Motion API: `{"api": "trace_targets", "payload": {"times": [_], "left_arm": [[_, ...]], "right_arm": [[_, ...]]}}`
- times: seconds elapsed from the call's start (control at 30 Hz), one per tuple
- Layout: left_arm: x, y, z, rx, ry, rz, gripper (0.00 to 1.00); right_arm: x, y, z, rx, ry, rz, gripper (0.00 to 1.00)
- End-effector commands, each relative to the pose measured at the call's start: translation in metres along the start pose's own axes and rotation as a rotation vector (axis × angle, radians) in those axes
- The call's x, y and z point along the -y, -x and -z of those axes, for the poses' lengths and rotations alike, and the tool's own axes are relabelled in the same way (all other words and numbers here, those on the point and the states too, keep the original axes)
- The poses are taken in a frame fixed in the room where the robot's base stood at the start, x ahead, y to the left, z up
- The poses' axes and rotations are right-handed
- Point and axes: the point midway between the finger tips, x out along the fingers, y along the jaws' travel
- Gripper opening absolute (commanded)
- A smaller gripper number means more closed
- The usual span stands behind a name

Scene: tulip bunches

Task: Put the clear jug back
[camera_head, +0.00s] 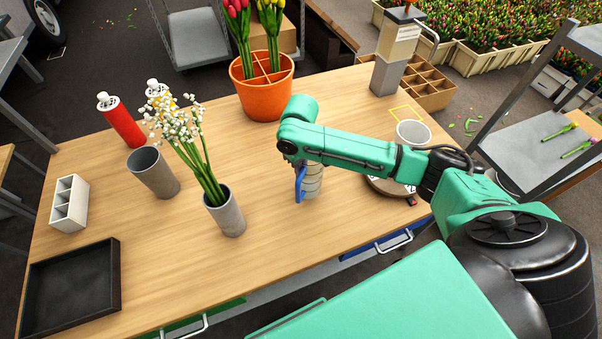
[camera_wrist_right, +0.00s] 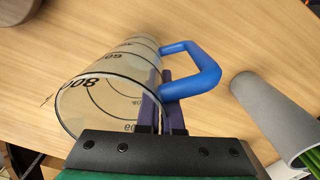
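The clear jug (camera_head: 314,181) with dark volume marks and a blue handle is near the middle of the wooden table, mostly below my right forearm. In the right wrist view the jug (camera_wrist_right: 92,100) has its open rim towards the camera, and its blue handle (camera_wrist_right: 207,70) points right. My right gripper (camera_wrist_right: 163,112) has its two dark fingers close together at the jug's wall on the handle side, and looks shut on it. In the head view the arm hides the fingers. I cannot tell whether the jug's base touches the table. My left gripper is not in view.
A yellow outline (camera_head: 406,114) marks the table's back right, beside a white container (camera_head: 413,133) on a round base. A grey vase with white flowers (camera_head: 226,214) stands left of the jug. An empty grey vase (camera_head: 153,173), orange pot (camera_head: 264,99) and black tray (camera_head: 73,287) are around.

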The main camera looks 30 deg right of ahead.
Motion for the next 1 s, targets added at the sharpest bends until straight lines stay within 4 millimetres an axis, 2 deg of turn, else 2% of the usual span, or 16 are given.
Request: {"api": "trace_targets", "payload": {"times": [0.1, 0.37, 0.4, 0.43, 0.47, 0.8, 0.87, 1.0], "left_arm": [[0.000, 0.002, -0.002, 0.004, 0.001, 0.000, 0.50], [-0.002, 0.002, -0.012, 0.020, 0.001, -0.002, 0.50], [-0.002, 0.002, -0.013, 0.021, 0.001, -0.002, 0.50], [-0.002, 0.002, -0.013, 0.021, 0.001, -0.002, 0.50], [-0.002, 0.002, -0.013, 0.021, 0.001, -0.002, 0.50], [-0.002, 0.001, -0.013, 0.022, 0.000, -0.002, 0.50], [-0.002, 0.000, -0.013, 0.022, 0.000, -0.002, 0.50], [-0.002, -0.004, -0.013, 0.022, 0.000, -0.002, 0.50]], "right_arm": [[0.000, -0.012, 0.000, -0.002, 0.001, -0.001, 0.00], [0.000, -0.014, 0.000, -0.002, 0.001, 0.000, 0.00], [0.000, -0.014, 0.000, -0.002, 0.001, 0.000, 0.18], [0.000, -0.014, 0.000, -0.002, 0.001, 0.000, 0.30], [0.000, -0.014, 0.000, -0.002, 0.001, 0.000, 0.33], [0.000, -0.010, 0.001, -0.003, 0.001, -0.001, 0.33], [0.000, -0.003, 0.001, -0.003, 0.000, 0.000, 0.33], [0.000, 0.029, 0.002, -0.007, 0.002, 0.001, 0.33]]}}
